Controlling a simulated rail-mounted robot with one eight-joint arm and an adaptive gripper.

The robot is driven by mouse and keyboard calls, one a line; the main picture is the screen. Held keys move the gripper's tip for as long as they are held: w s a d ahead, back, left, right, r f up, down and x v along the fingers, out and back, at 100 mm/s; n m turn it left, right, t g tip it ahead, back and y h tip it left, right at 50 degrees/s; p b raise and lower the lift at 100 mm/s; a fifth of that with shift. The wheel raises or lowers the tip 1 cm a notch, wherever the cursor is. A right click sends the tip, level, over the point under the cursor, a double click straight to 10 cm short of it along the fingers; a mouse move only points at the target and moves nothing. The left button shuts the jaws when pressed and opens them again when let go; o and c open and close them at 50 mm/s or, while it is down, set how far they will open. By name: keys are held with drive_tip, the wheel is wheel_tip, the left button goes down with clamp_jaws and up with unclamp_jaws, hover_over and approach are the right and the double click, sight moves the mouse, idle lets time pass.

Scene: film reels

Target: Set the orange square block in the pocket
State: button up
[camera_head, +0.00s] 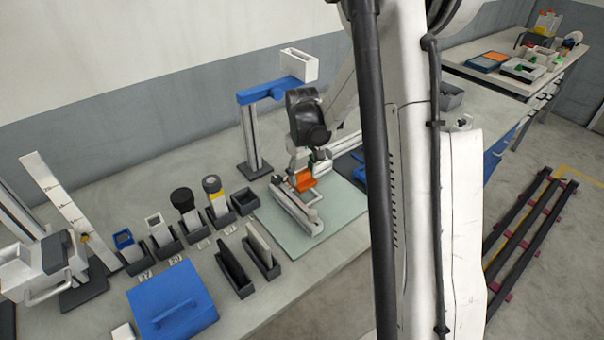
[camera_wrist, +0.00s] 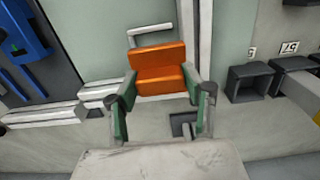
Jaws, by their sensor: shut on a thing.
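The orange square block (camera_wrist: 157,65) is between the green-padded fingers of my gripper (camera_wrist: 160,84) in the wrist view. My gripper is shut on it. In the head view the block (camera_head: 306,182) shows below my dark wrist, over the pale green mat (camera_head: 338,205). A thin white bracket (camera_wrist: 150,28) lies just beyond the block in the wrist view. White rails (camera_head: 298,212) run beside the block on the mat. I cannot tell which part is the pocket, or whether the block touches anything beneath it.
A blue-armed stand (camera_head: 252,140) rises behind the mat. Small dark holders (camera_head: 245,202) and a blue box (camera_head: 172,302) stand to the left. A blue part (camera_wrist: 22,40) lies at the upper left in the wrist view. The mat's front area is clear.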

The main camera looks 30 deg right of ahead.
sight(302, 173)
drive_tip(key=shift+f+b, duration=0.6)
drive_tip(key=o, duration=1.4)
drive_tip(key=shift+c, duration=0.2)
drive_tip(key=shift+r, duration=0.1)
drive_tip(key=shift+r+p, duration=0.4)
drive_tip(key=shift+p, duration=0.15)
wheel_tip(302, 173, up, 12)
drive_tip(key=s+a+r+t, duration=0.3)
drive_tip(key=s+a+r, duration=0.6)
drive_tip(key=s+a, duration=0.1)
drive_tip(key=s+a+m+t, duration=0.1)
drive_tip(key=s+a+t, duration=0.3)
drive_tip(key=s, duration=0.9)
drive_tip(key=a+f, duration=0.1)
drive_tip(key=a, duration=0.2)
drive_tip(key=shift+a, duration=0.1)
